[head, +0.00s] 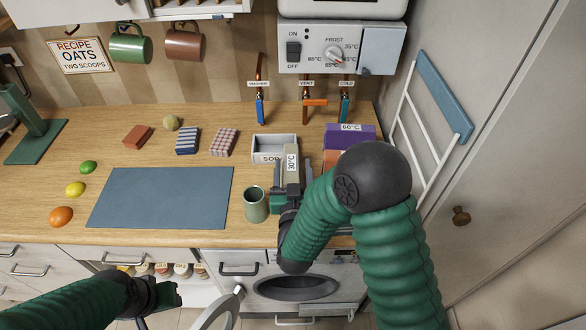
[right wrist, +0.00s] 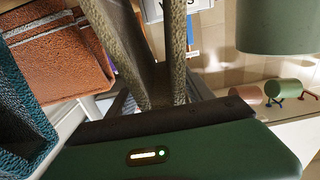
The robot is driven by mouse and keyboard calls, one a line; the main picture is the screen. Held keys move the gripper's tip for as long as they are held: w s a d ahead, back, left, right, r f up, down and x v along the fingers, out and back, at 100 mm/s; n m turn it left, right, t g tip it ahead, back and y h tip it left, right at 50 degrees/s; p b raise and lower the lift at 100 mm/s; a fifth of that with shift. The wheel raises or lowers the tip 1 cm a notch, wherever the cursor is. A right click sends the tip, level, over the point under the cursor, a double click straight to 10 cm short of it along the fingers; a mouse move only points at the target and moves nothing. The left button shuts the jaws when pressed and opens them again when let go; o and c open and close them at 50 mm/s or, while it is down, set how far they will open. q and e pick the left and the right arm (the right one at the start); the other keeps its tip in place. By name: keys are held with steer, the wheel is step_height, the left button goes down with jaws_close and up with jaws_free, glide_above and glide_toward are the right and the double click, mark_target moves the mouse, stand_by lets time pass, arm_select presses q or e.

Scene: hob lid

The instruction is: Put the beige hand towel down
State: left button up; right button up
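The beige hand towel (head: 292,160), folded into a narrow upright slab with a 30°C label, is at my right gripper (head: 287,196) over the right part of the counter. The gripper appears shut on its near end. In the right wrist view the towel (right wrist: 177,55) rises close in front of the gripper body as two rough beige layers. I cannot tell whether its underside touches anything. My left gripper (head: 162,298) is low at the front left, below the counter edge, with nothing visible in it; its fingers are unclear.
A pale tray (head: 273,143) with a partly hidden label stands just left of the towel. A purple 60°C stack (head: 350,133) is to the right, partly behind my arm. A green mug (head: 255,205) stands close to the gripper's left. A blue mat (head: 160,198) lies further left.

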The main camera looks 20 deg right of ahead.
steer(key=shift+s+a, duration=0.15)
steer(key=shift+s, duration=0.1)
steer(key=p+v, duration=0.5)
steer(key=v, duration=0.6)
steer(key=shift+s, duration=0.25)
